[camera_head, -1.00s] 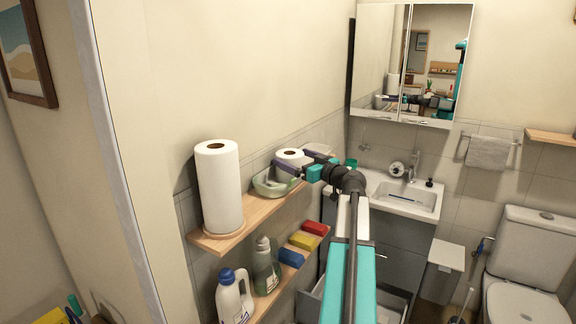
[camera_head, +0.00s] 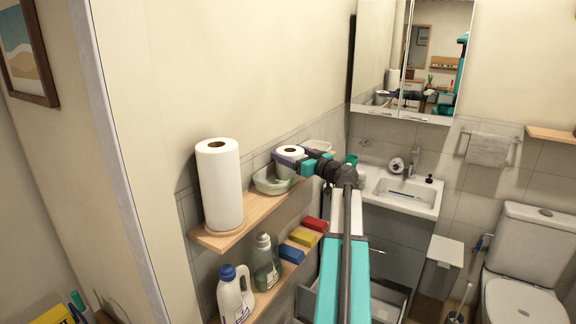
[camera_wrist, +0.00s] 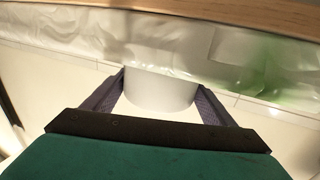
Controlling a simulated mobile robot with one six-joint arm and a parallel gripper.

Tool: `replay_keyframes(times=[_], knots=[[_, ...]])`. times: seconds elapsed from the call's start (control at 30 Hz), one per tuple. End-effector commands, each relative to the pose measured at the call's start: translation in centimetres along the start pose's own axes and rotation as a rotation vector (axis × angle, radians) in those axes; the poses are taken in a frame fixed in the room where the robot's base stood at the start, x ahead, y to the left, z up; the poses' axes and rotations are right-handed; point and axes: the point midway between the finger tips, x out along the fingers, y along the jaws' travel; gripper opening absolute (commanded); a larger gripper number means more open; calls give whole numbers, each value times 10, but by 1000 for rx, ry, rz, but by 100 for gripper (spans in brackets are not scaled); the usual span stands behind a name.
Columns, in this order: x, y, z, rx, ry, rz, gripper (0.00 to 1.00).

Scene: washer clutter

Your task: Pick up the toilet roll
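The toilet roll (camera_head: 291,151) is white and upright on the upper wooden shelf, just behind a pale green translucent bowl. My gripper (camera_head: 289,160) is at the roll, reaching in from the right, with one finger visible across its front. In the wrist view my gripper (camera_wrist: 161,85) has a dark finger on each side of the white roll (camera_wrist: 160,92), with almost no gap showing. Whether the fingers press on it is not clear. Part of the roll is hidden by the finger and by pale plastic in the wrist view.
The bowl (camera_head: 268,184) stands close in front of the roll. A tall paper towel roll (camera_head: 220,185) is at the shelf's near end. Bottles (camera_head: 235,295) and coloured sponges (camera_head: 303,237) are on the lower shelf. The sink (camera_head: 405,193) is at the back right.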

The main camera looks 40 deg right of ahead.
Motion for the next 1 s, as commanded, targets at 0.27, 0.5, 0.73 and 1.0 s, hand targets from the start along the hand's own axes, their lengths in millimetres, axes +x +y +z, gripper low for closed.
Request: replay_keyframes(times=[0.27, 0.5, 0.73, 1.0], knots=[[0, 0, 0, 0, 0, 1, 54], [0, 1, -2, -1, 0, 1, 54], [0, 1, -15, -1, 2, 1, 54], [0, 1, -42, -1, 2, 1, 54]])
